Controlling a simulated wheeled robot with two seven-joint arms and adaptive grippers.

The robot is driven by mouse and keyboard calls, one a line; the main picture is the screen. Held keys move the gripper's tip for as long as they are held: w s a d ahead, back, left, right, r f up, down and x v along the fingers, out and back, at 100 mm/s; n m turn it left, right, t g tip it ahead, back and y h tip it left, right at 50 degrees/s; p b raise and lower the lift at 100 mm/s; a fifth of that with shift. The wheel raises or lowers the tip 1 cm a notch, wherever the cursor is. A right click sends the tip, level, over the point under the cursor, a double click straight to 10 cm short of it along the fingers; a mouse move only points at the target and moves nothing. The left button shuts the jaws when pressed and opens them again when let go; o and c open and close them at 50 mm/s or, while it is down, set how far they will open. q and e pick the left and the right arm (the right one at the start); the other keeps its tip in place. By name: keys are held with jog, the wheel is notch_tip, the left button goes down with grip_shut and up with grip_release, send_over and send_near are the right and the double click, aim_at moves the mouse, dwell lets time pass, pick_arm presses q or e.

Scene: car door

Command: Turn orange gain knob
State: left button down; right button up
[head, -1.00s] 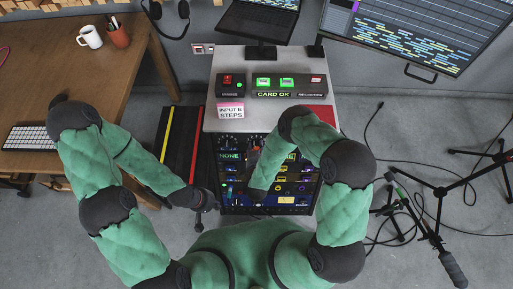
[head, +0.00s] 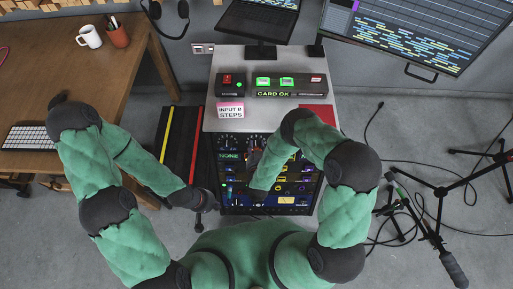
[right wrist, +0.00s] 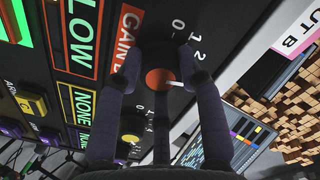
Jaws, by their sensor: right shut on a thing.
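The orange gain knob (right wrist: 158,79) shows in the right wrist view, with an orange face and a white pointer mark. It sits on a dark panel beside an orange "GAIN" label (right wrist: 126,38) and white scale numbers. My right gripper (right wrist: 158,72) has its fingers on both sides of the knob and is shut on it. In the head view my right gripper (head: 254,160) is at the front of the rack panel (head: 236,193), and the knob is hidden there. My left gripper (head: 204,199) hangs left of the rack, away from it; its jaws are too small to read.
A yellow knob (right wrist: 130,139) and lit displays (right wrist: 84,110) lie close to the gripped knob. A wooden desk (head: 125,75) stands left, tripods (head: 440,190) and cables right.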

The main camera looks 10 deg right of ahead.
jog(key=shift+s+a+f+m, duration=0.15)
jog(key=shift+s+f+m, duration=0.05)
jog(key=shift+m, duration=0.4)
jog(key=o, duration=1.1)
jog(key=shift+a, duration=0.1)
jog(key=shift+w, duration=0.1)
jog(key=shift+r, duration=0.1)
jog(key=v, duration=0.7)
jog(key=shift+s+r, duration=0.1)
jog(key=shift+s, duration=0.15)
